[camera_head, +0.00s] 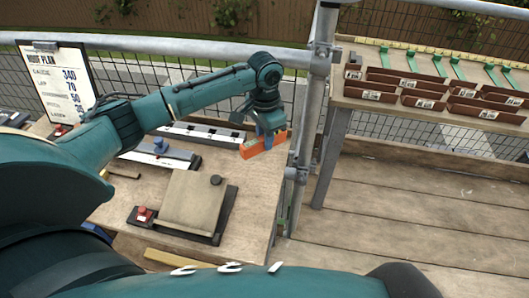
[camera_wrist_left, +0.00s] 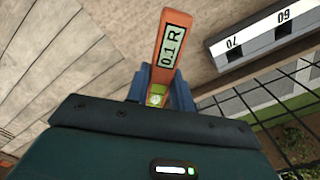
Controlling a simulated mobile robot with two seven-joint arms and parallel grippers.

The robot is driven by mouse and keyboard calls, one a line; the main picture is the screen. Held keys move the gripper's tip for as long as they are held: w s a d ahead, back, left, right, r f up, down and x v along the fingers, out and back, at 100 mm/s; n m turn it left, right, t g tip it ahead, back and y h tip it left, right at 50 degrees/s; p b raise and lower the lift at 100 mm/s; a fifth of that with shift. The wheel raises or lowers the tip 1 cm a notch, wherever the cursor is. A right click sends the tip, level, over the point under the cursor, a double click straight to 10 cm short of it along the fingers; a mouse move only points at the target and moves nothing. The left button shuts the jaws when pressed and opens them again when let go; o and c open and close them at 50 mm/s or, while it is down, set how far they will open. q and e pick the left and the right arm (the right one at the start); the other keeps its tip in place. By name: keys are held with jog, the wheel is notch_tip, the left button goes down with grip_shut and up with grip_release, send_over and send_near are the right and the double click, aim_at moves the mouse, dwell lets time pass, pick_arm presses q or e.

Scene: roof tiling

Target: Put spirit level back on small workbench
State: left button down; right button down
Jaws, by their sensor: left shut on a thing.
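The orange spirit level (camera_head: 252,150) is held by my left gripper (camera_head: 267,132) near the right edge of the small workbench (camera_head: 255,197). In the left wrist view the orange level (camera_wrist_left: 163,72) stands between the blue fingers of the gripper (camera_wrist_left: 160,92), with a display reading "0.1 R" and a green vial. The gripper is shut on it. The head view does not clearly show whether the level touches the bench top. My right gripper is not in view.
A flat beige panel on a dark base (camera_head: 190,203) sits on the bench, with a long grey ruled bar (camera_head: 200,133) behind. A clipboard (camera_head: 60,85) stands at the left. A scaffold post (camera_head: 312,100) rises close right of the bench. Brown tiles (camera_head: 405,78) lie on the right-hand table.

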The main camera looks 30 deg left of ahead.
pick_arm(q)
jog(key=shift+f, duration=2.65)
jog(key=shift+f, duration=0.1)
jog(key=c, duration=1.2)
grip_release()
notch_tip(320, 180, up, 12)
jog(key=shift+r, duration=0.15)
